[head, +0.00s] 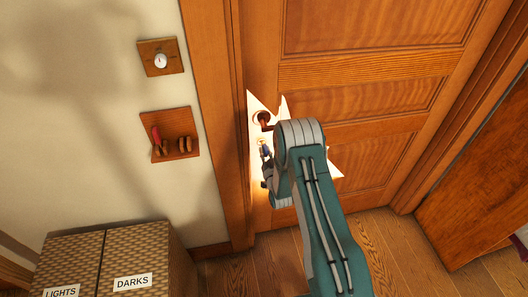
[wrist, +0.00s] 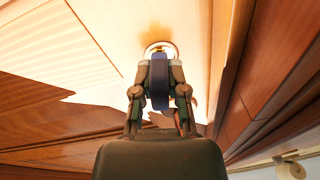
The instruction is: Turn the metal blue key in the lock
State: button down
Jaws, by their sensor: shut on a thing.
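The wooden door (head: 360,98) fills the middle of the head view. Its dark handle (head: 265,119) and, just below, the round lock (head: 262,142) sit in a bright, jagged-edged patch. In the wrist view the lock shows as a pale metal ring (wrist: 160,47). The dark blue key (wrist: 160,85) is upright between the fingers of my gripper (wrist: 160,72). My gripper (head: 266,157) is shut on the key, close in front of the lock. The key's tip is hidden, so I cannot tell how deep it sits.
Left of the door frame, a small wooden plate with a white knob (head: 160,60) and a wooden rack with hooks (head: 170,136) are on the wall. Wicker hampers (head: 100,262) labelled LIGHTS and DARKS stand below. Wooden floor (head: 385,245) is clear before the door.

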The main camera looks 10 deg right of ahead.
jog(key=shift+n, duration=0.3)
jog(key=n, duration=0.2)
jog(key=shift+d+n+g+y, duration=0.1)
jog(key=shift+n+g+y, duration=0.2)
jog(key=shift+n, duration=0.1)
jog(key=c, duration=0.6)
grip_release()
